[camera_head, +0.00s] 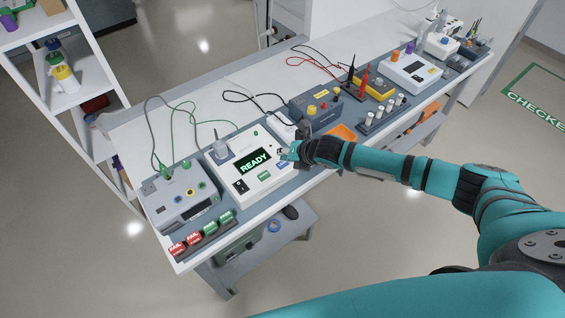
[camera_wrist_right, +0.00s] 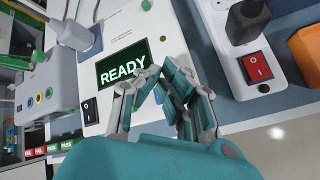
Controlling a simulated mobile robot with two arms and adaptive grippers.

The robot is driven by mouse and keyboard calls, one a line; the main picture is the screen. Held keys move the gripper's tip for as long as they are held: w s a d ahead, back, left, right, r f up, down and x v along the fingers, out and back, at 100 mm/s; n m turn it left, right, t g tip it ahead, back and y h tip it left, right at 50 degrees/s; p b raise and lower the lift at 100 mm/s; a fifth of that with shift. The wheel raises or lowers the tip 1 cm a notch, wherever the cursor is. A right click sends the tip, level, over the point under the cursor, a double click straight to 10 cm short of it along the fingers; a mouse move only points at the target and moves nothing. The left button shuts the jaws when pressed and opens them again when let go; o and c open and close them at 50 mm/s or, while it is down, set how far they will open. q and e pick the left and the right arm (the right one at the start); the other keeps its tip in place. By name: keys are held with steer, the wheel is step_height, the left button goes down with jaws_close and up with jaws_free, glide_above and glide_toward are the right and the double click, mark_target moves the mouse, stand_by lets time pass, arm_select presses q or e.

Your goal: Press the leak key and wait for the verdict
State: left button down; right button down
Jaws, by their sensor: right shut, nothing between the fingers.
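The white tester (camera_head: 238,186) stands on the bench, with its dark screen (camera_head: 253,162) reading READY in green; the screen also shows in the right wrist view (camera_wrist_right: 123,65). A green key (camera_head: 264,176) and a blue key (camera_head: 282,165) sit on its front panel; their lettering is too small to read. My right gripper (camera_head: 283,153) is shut and empty, over the tester's right edge close to the blue key. In the right wrist view its fingers (camera_wrist_right: 165,82) cover the panel beside the screen and hide the keys. My left gripper is not in view.
A grey device (camera_head: 180,200) stands left of the tester, with red FAIL and green tags (camera_head: 210,228) in front. A power strip with a red switch (camera_wrist_right: 256,68) and an orange tray (camera_head: 344,132) lie to the right. Cables and other instruments fill the bench's far end.

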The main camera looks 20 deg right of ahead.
mark_target(284, 162)
steer(key=shift+f, duration=0.4)
steer(key=shift+f+b, duration=0.3)
steer(key=shift+f, duration=0.1)
stand_by(0.8)
steer(key=shift+r+p, duration=0.8)
steer(key=shift+p, duration=0.05)
step_height(284, 162, up, 5)
steer(key=p, duration=0.5)
steer(key=shift+a, duration=0.1)
stand_by(0.5)
